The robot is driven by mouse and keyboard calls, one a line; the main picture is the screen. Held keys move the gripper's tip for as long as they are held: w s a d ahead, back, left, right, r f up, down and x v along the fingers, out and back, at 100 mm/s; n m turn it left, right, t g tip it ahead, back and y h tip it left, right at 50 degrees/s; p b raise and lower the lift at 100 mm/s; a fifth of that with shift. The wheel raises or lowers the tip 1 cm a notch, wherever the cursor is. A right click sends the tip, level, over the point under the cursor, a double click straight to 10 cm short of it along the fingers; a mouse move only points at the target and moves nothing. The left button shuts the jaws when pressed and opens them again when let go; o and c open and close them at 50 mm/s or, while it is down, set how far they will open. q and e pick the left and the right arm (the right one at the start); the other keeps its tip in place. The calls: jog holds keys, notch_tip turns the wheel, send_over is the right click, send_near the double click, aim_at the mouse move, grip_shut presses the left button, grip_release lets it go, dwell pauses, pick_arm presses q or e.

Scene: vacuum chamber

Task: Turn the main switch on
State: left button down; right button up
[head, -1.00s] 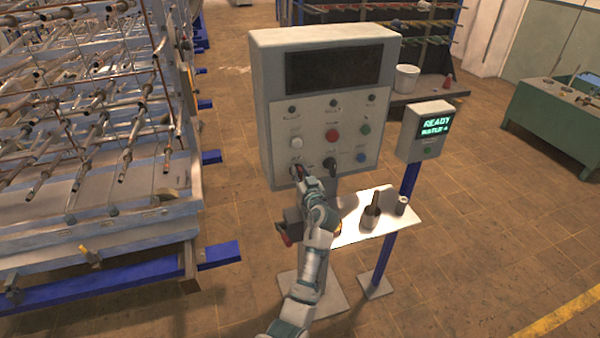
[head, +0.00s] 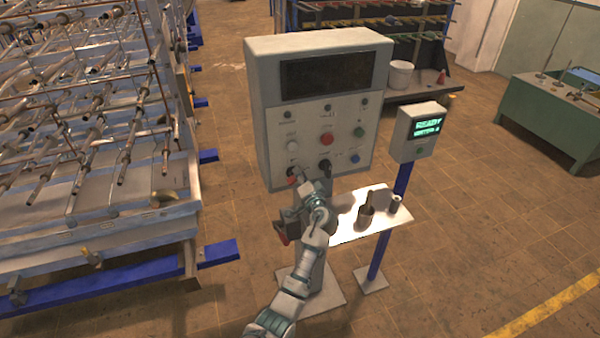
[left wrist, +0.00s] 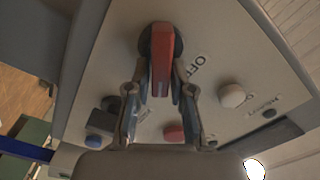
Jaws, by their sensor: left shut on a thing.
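The main switch (left wrist: 163,55) has a red handle on a dark round base, low on the left of the grey control panel (head: 262,120). In the left wrist view its handle lies upright in the picture, with the word OFF beside it on the right. My left gripper (left wrist: 160,88) is shut on the handle, one finger on each side. In the head view the left gripper (head: 299,180) reaches the panel's lower left corner and mostly hides the switch. My right gripper is not in view.
The panel also bears a red button (head: 326,139), a white button (head: 292,145), a blue button (head: 355,158) and a black knob (head: 325,165). A small shelf (head: 345,233) holds a brush-like tool in a cup. A display post (head: 418,130) stands at right.

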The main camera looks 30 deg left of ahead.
pick_arm(q)
jog(key=m+p, duration=0.1)
jog(key=f+m+p, duration=0.1)
jog(key=m, duration=0.1)
jog(key=shift+a+m, duration=0.1)
jog(key=shift+m, duration=0.2)
jog(key=shift+f+m+p, duration=0.3)
jog(key=shift+m+p, duration=0.5)
jog(key=shift+m, duration=0.6)
jog(key=c, duration=1.1)
grip_release()
jog(key=shift+a, duration=0.3)
jog(key=v, duration=1.1)
jog(key=shift+s+d, duration=0.25)
jog(key=shift+d, duration=0.1)
